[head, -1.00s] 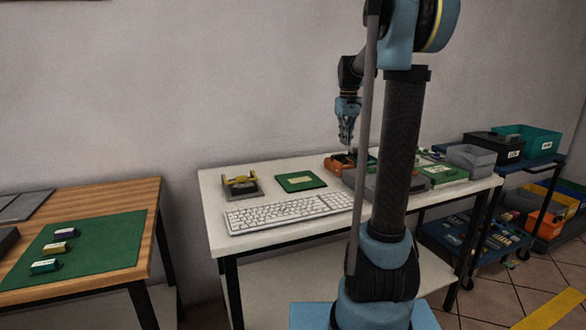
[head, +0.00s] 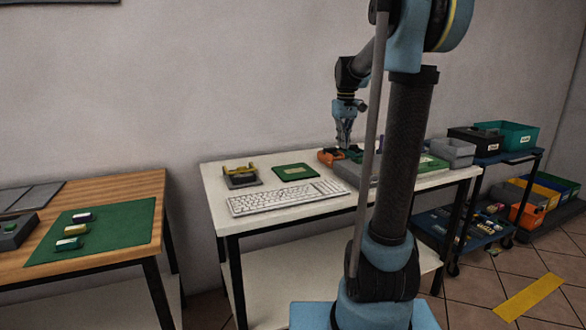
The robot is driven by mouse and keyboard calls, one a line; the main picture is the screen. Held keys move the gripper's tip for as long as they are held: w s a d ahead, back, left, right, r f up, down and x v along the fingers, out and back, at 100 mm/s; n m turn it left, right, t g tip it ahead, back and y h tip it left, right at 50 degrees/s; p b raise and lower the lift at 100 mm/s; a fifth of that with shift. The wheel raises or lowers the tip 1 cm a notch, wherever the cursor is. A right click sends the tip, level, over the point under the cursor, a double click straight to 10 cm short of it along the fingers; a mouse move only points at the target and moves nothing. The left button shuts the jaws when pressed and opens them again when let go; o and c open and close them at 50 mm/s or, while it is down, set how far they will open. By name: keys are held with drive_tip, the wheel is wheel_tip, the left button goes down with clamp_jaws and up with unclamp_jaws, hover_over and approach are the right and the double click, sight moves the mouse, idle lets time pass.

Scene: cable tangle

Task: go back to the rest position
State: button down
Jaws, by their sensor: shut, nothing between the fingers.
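My gripper (head: 344,143) hangs pointing down over the back of the white table (head: 213,190). It is shut with nothing held. Just below and to its left is an orange object (head: 328,157) on the table. I cannot tell how far above the table the fingertips are. My own arm column hides part of the table right of the gripper.
On the white table are a keyboard (head: 285,197), a green board (head: 295,171) and a grey holder with a yellow part (head: 241,177). A wooden table (head: 120,193) with a green mat (head: 128,222) stands left. A blue cart (head: 520,154) with bins stands right.

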drive_tip(key=s+f+m+t, duration=0.1)
drive_tip(key=s+f, duration=0.3)
drive_tip(key=s, duration=0.6)
drive_tip(key=s+f+m, duration=0.1)
drive_tip(key=s+f, duration=0.2)
drive_tip(key=s, duration=0.6)
drive_tip(key=s+f+m+t, duration=0.1)
drive_tip(key=s+f, duration=1.2)
drive_tip(key=shift+s+f+m, duration=0.3)
drive_tip(key=shift+s+m, duration=0.1)
